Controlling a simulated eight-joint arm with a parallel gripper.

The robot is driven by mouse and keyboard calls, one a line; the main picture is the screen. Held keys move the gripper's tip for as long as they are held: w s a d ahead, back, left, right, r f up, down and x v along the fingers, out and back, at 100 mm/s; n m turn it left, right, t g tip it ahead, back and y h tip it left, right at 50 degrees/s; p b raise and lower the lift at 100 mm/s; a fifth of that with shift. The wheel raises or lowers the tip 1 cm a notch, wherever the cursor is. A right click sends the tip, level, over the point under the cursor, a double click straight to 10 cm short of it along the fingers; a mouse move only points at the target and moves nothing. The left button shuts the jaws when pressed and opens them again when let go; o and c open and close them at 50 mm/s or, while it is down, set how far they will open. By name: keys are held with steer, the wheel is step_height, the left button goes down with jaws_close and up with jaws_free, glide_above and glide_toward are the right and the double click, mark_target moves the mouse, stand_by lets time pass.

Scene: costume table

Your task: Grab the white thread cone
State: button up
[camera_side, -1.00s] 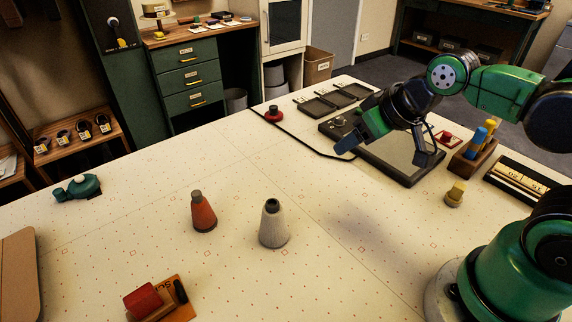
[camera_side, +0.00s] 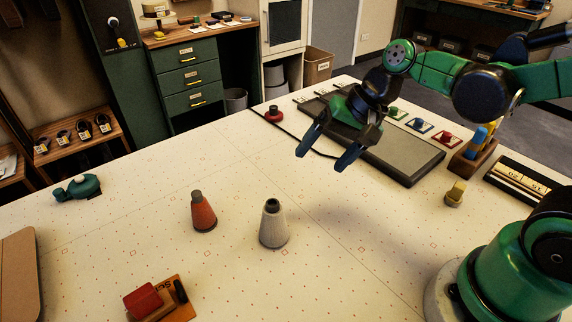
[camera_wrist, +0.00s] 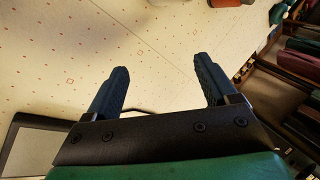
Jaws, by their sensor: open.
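The white thread cone (camera_side: 274,226) stands upright on the pale dotted table in the side view, with a dark hole at its top. My gripper (camera_side: 325,157) is open and empty in the air, above and to the right of the cone in the picture, well apart from it. In the wrist view my gripper's two blue fingers (camera_wrist: 161,66) are spread with only table between them. I cannot clearly make out the white cone in the wrist view.
A red cone (camera_side: 204,214) stands left of the white one. A red block on a wooden base (camera_side: 150,300) lies in front. A teal object (camera_side: 80,187) sits far left. A dark flat device (camera_side: 405,160) lies behind my gripper. Table around the white cone is clear.

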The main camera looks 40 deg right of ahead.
mark_target(272, 202)
steer(key=a+f+m+g+y, duration=0.1)
steer(key=m+y, duration=0.2)
steer(key=w+a+f+m+g+y, duration=0.1)
steer(key=a+f+m+g+y, duration=0.1)
steer(key=m+y, duration=0.1)
steer(key=a+f+m+g+y, duration=0.1)
steer(key=m+g+y, duration=0.1)
steer(key=m+y, duration=0.1)
steer(key=shift+w+a+f+m, duration=0.2)
steer(key=shift+w+f+m, duration=0.05)
steer(key=shift+w+m, duration=0.1)
steer(key=shift+a+f+y, duration=0.1)
steer(key=shift+a+y, duration=0.1)
steer(key=shift+y, duration=0.1)
steer(key=shift+x, duration=2.6)
steer(key=shift+s, duration=0.1)
jaws_close()
